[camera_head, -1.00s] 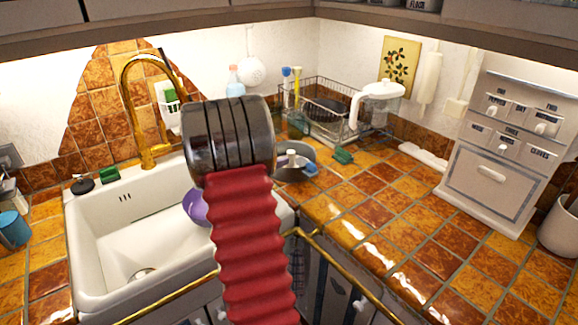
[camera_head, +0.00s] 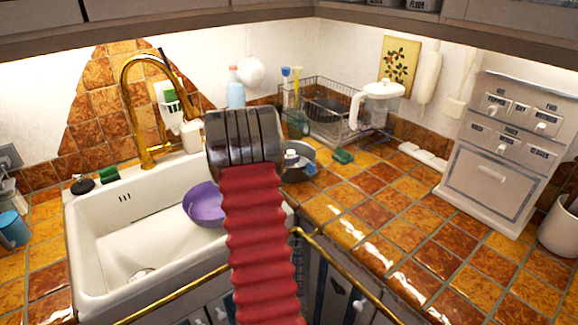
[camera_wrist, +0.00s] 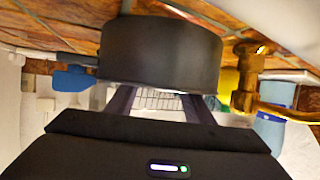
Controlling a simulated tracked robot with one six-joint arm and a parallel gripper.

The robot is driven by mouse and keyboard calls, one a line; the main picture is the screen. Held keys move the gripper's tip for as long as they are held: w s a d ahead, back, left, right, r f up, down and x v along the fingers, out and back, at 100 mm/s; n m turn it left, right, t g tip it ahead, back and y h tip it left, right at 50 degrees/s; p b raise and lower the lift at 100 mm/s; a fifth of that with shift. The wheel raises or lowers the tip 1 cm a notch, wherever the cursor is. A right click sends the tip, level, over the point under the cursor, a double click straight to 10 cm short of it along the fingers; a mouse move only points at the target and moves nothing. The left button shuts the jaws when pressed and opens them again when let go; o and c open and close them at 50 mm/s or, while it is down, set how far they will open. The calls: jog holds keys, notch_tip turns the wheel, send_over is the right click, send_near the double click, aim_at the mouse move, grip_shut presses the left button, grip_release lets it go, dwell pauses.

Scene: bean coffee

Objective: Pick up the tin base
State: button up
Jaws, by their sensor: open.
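What looks like the tin base is a grey, round metal tin (camera_head: 299,160) on the tiled counter, just right of the sink. My dark wrist covers its left part in the head view. In the wrist view a dark round tin (camera_wrist: 160,55) fills the upper middle, right in front of my gripper (camera_wrist: 160,98). The two fingers are spread apart, with a gap between them. Their tips meet the tin's lower edge in the picture; I cannot tell whether they touch it. The head view hides the fingers behind my wrist.
A purple bowl (camera_head: 204,204) sits in the white sink (camera_head: 93,250), left of my arm. A wire dish rack (camera_head: 345,125) and a green block (camera_head: 342,156) are behind and right of the tin. The gold tap (camera_head: 130,100) rises at left.

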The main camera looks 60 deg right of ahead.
aim_at(288, 156)
jog(key=x, duration=0.3)
jog(key=shift+d, duration=0.1)
jog(key=shift+c, duration=0.5)
grip_shut()
dwell(0.4)
